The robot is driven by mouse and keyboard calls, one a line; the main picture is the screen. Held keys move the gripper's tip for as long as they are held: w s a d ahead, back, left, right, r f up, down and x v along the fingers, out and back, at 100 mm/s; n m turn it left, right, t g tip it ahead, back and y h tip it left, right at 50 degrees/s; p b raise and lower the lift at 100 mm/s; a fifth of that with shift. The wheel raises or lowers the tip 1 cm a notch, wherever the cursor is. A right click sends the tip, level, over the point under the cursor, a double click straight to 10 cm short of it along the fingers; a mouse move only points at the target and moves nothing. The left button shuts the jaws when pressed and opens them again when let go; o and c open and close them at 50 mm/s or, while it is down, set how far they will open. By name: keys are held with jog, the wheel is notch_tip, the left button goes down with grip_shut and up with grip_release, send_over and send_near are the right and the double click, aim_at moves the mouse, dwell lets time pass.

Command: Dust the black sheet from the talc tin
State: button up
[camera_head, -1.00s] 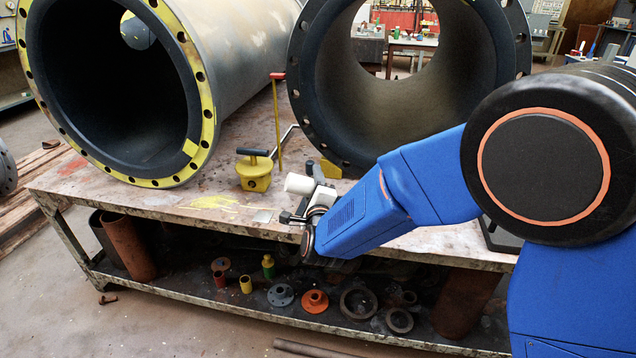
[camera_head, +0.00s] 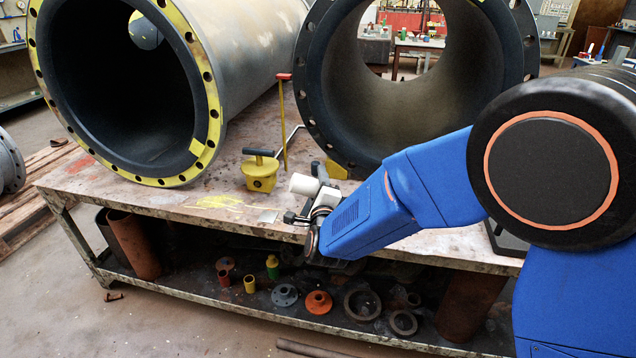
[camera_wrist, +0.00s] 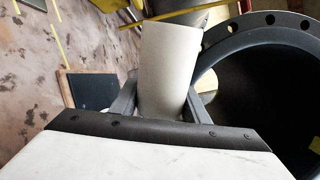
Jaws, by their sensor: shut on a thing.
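A plain white cylinder, which looks like the talc tin (camera_head: 303,184), is held above the workbench near its front edge. My gripper (camera_head: 318,186) is shut on it. In the wrist view the tin (camera_wrist: 168,72) sits between the two dark fingers of my gripper (camera_wrist: 160,98), hiding what lies behind it. A flat dark square, possibly the black sheet (camera_wrist: 88,90), lies on the bench left of the tin, apart from it.
Two large rubber-lined pipes, left (camera_head: 212,125) and right (camera_head: 318,118), lie on the workbench (camera_head: 110,190). Flanges and pipe pieces fill the lower shelf. The left front bench top is mostly clear.

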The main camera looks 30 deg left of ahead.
jog(key=shift+a, duration=0.1)
dwell(0.3)
jog(key=shift+s+a, duration=0.2)
jog(key=shift+a, duration=0.85)
jog(key=shift+s+a, duration=0.2)
jog(key=shift+a, duration=0.8)
jog(key=shift+w, duration=0.15)
jog(key=shift+w+a, duration=0.25)
jog(key=shift+w, duration=0.95)
jog(key=shift+w+a, duration=0.2)
jog(key=shift+w, duration=0.95)
jog(key=shift+d, duration=0.15)
jog(key=shift+w+d, duration=0.2)
jog(key=shift+d, duration=0.8)
jog(key=shift+w+d, duration=0.15)
jog(key=shift+d, duration=0.85)
jog(key=shift+d, duration=0.1)
